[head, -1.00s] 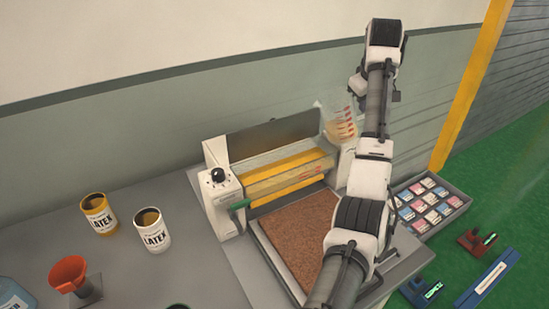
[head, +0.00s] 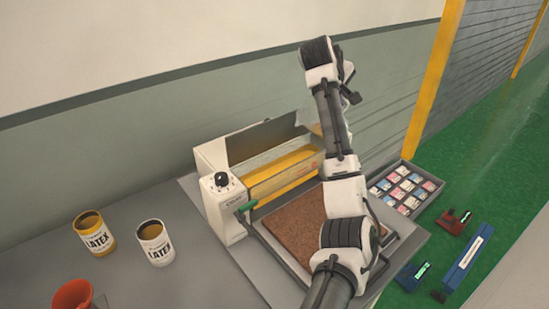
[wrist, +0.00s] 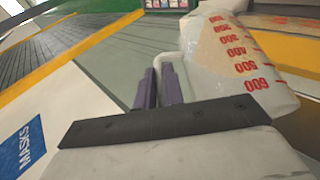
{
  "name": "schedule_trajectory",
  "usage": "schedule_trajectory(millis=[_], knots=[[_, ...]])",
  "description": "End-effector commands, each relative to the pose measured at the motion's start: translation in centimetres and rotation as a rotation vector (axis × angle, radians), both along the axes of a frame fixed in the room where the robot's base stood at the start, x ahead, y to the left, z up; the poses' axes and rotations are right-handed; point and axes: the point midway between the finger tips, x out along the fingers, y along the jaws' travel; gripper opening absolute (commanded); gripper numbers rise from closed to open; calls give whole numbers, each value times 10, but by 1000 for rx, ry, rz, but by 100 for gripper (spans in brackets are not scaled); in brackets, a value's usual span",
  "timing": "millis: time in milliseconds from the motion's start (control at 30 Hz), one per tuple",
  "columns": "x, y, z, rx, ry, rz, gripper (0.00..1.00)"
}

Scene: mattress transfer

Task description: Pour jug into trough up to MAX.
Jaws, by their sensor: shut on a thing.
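The clear jug (wrist: 232,48) with red graduation marks fills the upper right of the wrist view. The trough (head: 252,178) is the long clear-fronted part of the white machine. Yellow-orange liquid (head: 285,165) shows in it. A MAX mark is not readable.
A brown slab (head: 300,218) lies in front of the trough. Two LATEX cans (head: 95,234) and a red funnel (head: 72,296) stand left. A tray of small packets (head: 437,185) is right.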

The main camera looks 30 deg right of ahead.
Motion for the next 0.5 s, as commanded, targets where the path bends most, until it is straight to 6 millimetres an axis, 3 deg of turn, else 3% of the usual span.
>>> schedule_trajectory(millis=[500], knots=[[-3, -3, 2, -49, 10, -1, 0]])
